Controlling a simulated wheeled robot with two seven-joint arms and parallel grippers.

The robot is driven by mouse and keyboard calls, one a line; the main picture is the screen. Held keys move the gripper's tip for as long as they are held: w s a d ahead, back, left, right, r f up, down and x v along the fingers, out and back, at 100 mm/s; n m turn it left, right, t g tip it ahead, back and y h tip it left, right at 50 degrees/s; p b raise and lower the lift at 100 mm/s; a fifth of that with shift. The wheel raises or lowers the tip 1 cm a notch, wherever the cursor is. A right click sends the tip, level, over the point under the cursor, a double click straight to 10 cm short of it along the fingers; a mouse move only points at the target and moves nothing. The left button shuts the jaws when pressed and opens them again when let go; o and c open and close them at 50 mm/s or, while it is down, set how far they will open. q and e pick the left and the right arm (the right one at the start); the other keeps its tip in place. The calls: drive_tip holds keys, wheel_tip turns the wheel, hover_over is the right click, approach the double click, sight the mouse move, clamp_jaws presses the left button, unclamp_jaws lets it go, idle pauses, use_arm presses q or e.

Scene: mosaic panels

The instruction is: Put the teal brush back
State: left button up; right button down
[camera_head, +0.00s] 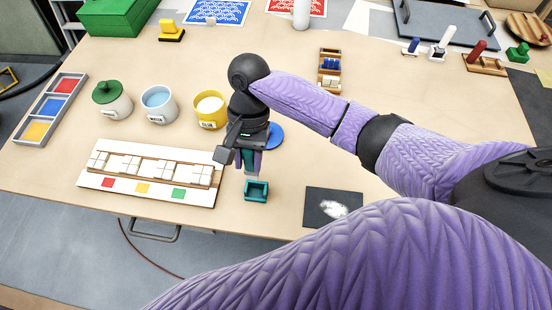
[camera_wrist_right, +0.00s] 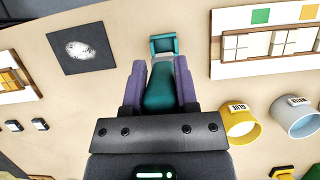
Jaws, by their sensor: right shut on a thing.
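My right gripper (camera_head: 250,165) is shut on the teal brush (camera_wrist_right: 160,90), whose teal body shows between the two purple fingers in the right wrist view. A little teal of the brush also shows between the fingers in the head view. The small square teal holder (camera_head: 257,191) stands on the table just in front of the gripper; it also shows past the fingertips in the right wrist view (camera_wrist_right: 164,45). Its opening looks empty in the head view. The brush's far end is close to the holder, but I cannot tell whether they touch. My left gripper is out of view.
A white panel with tiles (camera_head: 150,178) lies left of the holder, and a dark square with a white patch (camera_head: 318,205) lies right. A yellow pot (camera_head: 209,112) and a blue-filled pot (camera_head: 158,105) stand behind the panel. The table's front edge is near the holder.

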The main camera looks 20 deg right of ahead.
use_arm(q)
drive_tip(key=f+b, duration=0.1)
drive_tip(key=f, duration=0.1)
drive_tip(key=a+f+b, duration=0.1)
drive_tip(key=b, duration=0.1)
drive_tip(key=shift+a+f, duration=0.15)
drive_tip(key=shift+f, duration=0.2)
use_arm(e)
wheel_tip(320, 180, down, 10)
drive_tip(key=shift+r, duration=0.1)
drive_tip(key=shift+c, duration=1.8)
unclamp_jaws()
use_arm(q)
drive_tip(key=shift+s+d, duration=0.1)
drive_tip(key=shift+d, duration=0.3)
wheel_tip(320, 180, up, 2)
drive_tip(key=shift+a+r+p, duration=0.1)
drive_tip(key=shift+p, duration=0.85)
use_arm(e)
drive_tip(key=v, duration=1.2)
drive_tip(key=shift+a, duration=0.15)
